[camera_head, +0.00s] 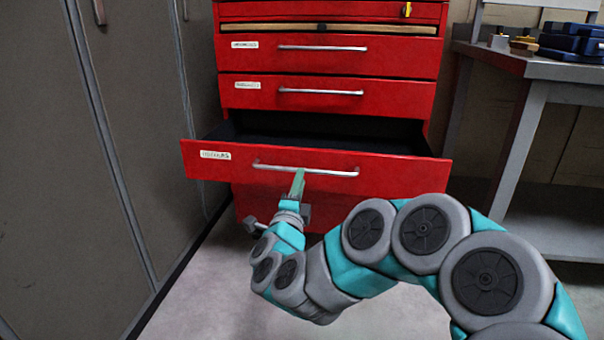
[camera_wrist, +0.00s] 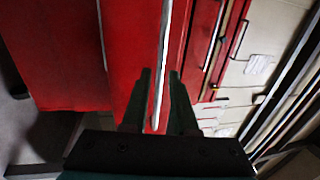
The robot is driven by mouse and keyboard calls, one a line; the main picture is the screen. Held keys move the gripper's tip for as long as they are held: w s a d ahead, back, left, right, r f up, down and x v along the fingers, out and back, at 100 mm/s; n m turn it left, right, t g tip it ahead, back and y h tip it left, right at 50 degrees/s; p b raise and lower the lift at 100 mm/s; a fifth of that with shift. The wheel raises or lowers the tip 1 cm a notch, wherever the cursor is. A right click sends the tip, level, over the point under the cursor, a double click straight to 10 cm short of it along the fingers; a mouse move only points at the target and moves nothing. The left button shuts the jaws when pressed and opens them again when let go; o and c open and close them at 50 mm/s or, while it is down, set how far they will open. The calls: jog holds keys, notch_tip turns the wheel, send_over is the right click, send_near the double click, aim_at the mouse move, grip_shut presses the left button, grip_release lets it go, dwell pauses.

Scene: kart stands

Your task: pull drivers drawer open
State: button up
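The red drawer with a white label (camera_head: 215,155) stands partly pulled out of the red cabinet, its dark inside showing behind the front (camera_head: 400,176). The label's print is too small to read surely. Its silver bar handle (camera_head: 335,172) runs across the front. My gripper (camera_head: 299,172) is at the middle of this handle. In the wrist view, the two dark fingers (camera_wrist: 160,76) stand on either side of the handle (camera_wrist: 164,50), with a narrow gap still showing beside the bar. Whether the fingers touch it is unclear.
Two closed drawers (camera_head: 390,92) sit above the open one. Grey lockers (camera_head: 80,190) stand close on the left. A workbench (camera_head: 545,68) with blue cases (camera_head: 572,42) stands on the right. Grey floor (camera_head: 200,300) is clear in front of the cabinet.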

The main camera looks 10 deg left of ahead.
jog(key=shift+s+f, duration=0.2)
jog(key=shift+s, duration=0.6)
jog(key=shift+s+f, duration=0.15)
jog(key=shift+s, duration=0.65)
jog(key=s+d+f+n+g+y, duration=0.1)
jog(key=s+f+n+g+y, duration=0.5)
jog(key=s+n+g+y, duration=0.65)
jog(key=s+d+f+n+g+h, duration=0.3)
jog(key=s+d+h, duration=0.2)
jog(key=s+d, duration=0.4)
jog(key=s+d+f+n+g+h, duration=0.3)
jog(key=s+d+f+h, duration=0.15)
jog(key=s+d, duration=0.5)
jog(key=s+d+r+g+h, duration=0.1)
jog(key=s+d+g+h, duration=0.15)
jog(key=s+d, duration=0.5)
notch_tip(320, 180, up, 12)
jog(key=s+a+g+p, duration=0.1)
jog(key=s+p, duration=0.1)
jog(key=p, duration=1)
jog(key=shift+s+r, duration=0.25)
jog(key=shift+s, duration=0.15)
